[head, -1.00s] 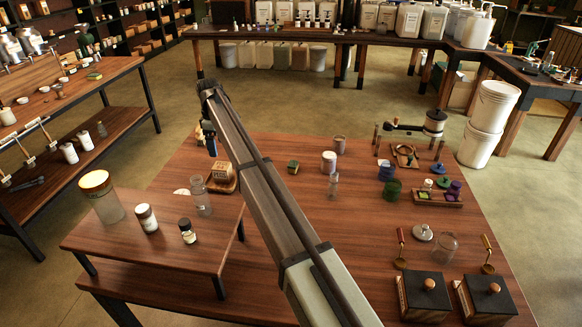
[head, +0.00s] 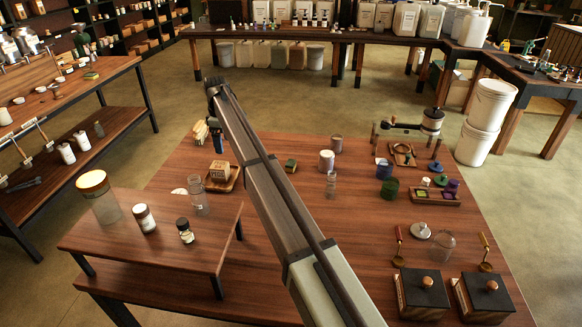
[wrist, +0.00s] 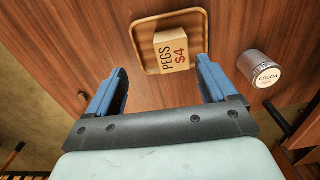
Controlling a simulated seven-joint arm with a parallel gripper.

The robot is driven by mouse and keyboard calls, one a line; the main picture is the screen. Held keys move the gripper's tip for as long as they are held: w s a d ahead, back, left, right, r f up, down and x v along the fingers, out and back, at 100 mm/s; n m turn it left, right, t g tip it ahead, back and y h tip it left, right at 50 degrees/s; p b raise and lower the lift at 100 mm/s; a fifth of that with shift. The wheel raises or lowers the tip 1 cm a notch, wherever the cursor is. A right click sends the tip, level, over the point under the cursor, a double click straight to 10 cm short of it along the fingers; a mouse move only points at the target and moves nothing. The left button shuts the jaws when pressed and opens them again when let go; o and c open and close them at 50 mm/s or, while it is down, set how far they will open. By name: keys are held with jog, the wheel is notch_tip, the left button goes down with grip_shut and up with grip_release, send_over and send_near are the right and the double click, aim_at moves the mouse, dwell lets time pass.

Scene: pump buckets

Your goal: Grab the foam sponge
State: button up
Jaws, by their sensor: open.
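A small block with a green top and tan sides (head: 290,165) lies on the middle table, right of the pegs tray; it looks like a foam sponge. Another green-and-yellow block (head: 91,75) lies on the left bench and also looks sponge-like. I cannot tell which is the named sponge. My gripper (wrist: 162,72) is open, with blue fingers apart and nothing held. In the head view the gripper is partly hidden by my arm, near the table's far left edge. Neither block shows in the wrist view.
A pegs box (wrist: 172,50) sits on a wooden tray (wrist: 150,62) just beyond my fingers. A cocoa jar (wrist: 260,70) stands to their right. A raised stand (head: 150,232) with bottles is at the front left. Tan sticks (head: 200,133) show beside my gripper.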

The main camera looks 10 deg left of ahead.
jog(key=w+d+m, duration=0.2)
jog(key=w+d, duration=0.4)
jog(key=d, duration=0.7)
send_over(291, 162)
jog(key=s, duration=0.1)
jog(key=shift+n, duration=0.3)
notch_tip(291, 162, down, 9)
jog(key=shift+a, duration=0.15)
jog(key=shift+w+f, duration=0.2)
jog(key=shift+f, duration=1.1)
jog(key=shift+w+f, duration=0.15)
jog(key=shift+f, duration=1.15)
jog(key=c, duration=1)
